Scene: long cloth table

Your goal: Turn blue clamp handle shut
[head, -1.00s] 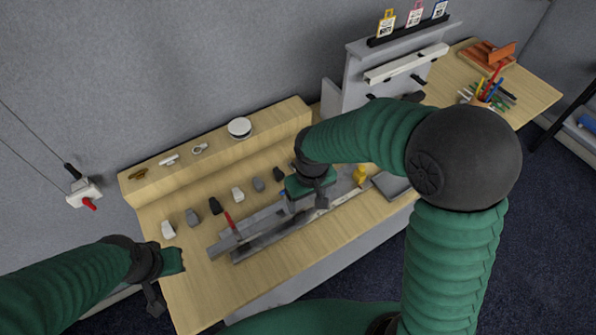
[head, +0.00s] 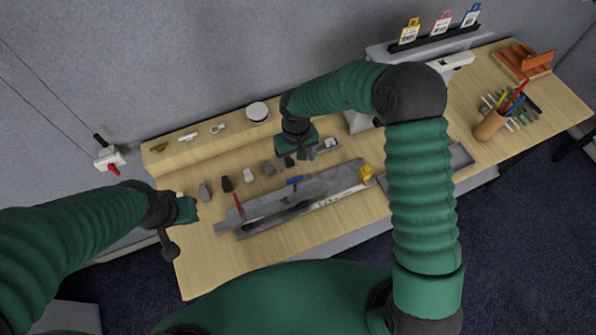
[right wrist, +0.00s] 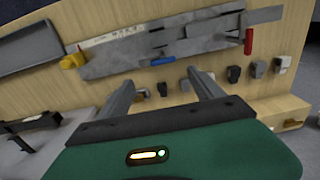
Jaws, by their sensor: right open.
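The blue clamp handle (head: 295,180) lies on the grey metal fixture (head: 262,203) in the middle of the table. In the right wrist view the blue handle (right wrist: 163,61) lies along the fixture's near edge, just beyond and between my fingertips. A red handle (head: 239,204) stands at the fixture's left part; it also shows in the right wrist view (right wrist: 249,41). My right gripper (right wrist: 158,80) is open and empty, behind the fixture in the head view (head: 297,157).
Several small grey, black and white blocks (head: 249,176) stand behind the fixture. A yellow block (head: 365,173) sits at its right end. A wooden ledge (head: 220,142) runs along the back. A pen cup (head: 489,126) stands at right.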

